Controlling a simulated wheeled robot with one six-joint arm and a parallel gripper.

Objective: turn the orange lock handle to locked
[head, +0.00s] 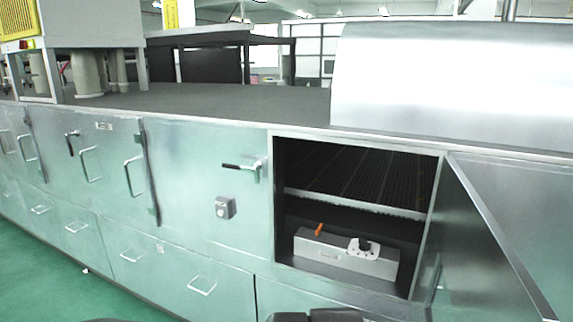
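The orange lock handle (319,229) is a small, short lever on top of a long grey metal box (345,258). It stands up from the box at a slight tilt. The box sits low inside an open cabinet compartment (294,212). A light plate with a black round knob (365,245) is on the right part of the box. The handle is small in the picture, and I cannot tell whether it is at locked. My gripper cannot be made out; only dark parts, probably mine, show at the bottom edge, well apart from the handle.
The compartment's metal door (495,235) stands open to the right. A ribbed dark shelf (355,175) lies above the box. Green floor (75,285) is clear at the lower left.

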